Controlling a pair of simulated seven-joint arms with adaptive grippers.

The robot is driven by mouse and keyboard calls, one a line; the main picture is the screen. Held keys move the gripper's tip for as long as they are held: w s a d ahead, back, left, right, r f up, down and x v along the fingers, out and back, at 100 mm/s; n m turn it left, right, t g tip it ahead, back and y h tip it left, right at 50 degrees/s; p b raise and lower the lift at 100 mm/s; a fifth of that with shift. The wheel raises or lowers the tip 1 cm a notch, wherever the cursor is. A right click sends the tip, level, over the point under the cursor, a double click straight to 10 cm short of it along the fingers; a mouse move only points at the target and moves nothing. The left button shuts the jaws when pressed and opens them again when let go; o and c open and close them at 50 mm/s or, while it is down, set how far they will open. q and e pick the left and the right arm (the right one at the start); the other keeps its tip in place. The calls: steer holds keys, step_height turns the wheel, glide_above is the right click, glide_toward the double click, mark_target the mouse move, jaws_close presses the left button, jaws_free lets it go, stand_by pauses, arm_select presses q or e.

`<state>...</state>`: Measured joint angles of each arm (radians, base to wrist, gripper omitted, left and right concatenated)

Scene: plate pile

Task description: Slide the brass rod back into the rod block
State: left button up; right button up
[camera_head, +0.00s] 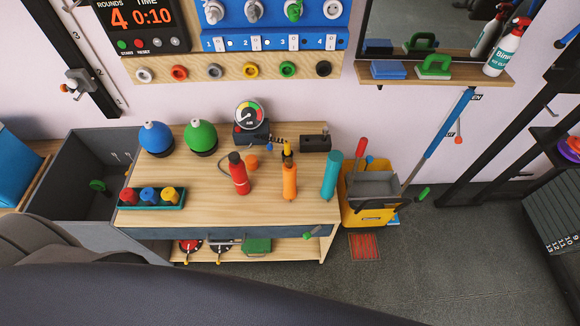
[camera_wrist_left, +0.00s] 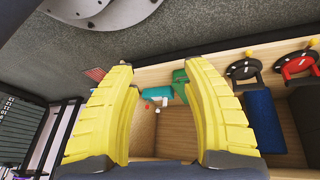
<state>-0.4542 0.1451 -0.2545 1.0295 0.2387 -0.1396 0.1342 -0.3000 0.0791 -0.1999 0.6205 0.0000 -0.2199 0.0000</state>
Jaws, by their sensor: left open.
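A dark block (camera_head: 315,143) sits at the back right of the wooden table; it looks like the rod block, with a small upright piece on top. I cannot make out the brass rod for certain; a small yellowish upright piece (camera_head: 288,148) shows just left of the block, behind the orange bottle. My left gripper (camera_wrist_left: 155,80) shows in the left wrist view with its two yellow fingers spread and nothing between them. It faces the table's lower shelf area, and the block is not recognisable there. Neither gripper shows in the head view.
A red bottle (camera_head: 239,177), an orange bottle (camera_head: 289,182) and a teal cylinder (camera_head: 331,177) stand on the table in front of the block. A gauge (camera_head: 251,115) and blue and green balls (camera_head: 200,136) stand behind. A yellow bucket (camera_head: 365,210) stands right of the table.

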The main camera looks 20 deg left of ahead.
mark_target(287, 164)
arm_select(q)
steer(key=w+d+r+n+t+h, duration=0.1)
steer(key=w+d+r+n+t, duration=0.4)
steer(key=w+r, duration=0.5)
steer(key=w+d+r+n+t+h, duration=0.1)
steer(key=w+d+r+n+t, duration=0.15)
steer(key=w+r+n, duration=0.8)
steer(key=w+r+n+t, duration=0.25)
steer(key=r+n, duration=0.55)
steer(key=r, duration=0.6)
steer(key=w+r+n+t, duration=0.25)
steer(key=r+n, duration=0.55)
steer(key=r, duration=0.6)
steer(key=w+n, duration=0.1)
steer(key=w, duration=0.2)
steer(key=w+n+y, duration=0.1)
steer(key=w, duration=0.3)
steer(key=w+n, duration=0.1)
steer(key=w, duration=0.2)
steer(key=shift+w+d+n+t, duration=0.2)
steer(key=shift+w+n+t, duration=0.05)
steer(key=shift+w+d+f, duration=0.1)
steer(key=shift+w+d, duration=0.05)
steer(key=shift+w, duration=3)
jaws_close()
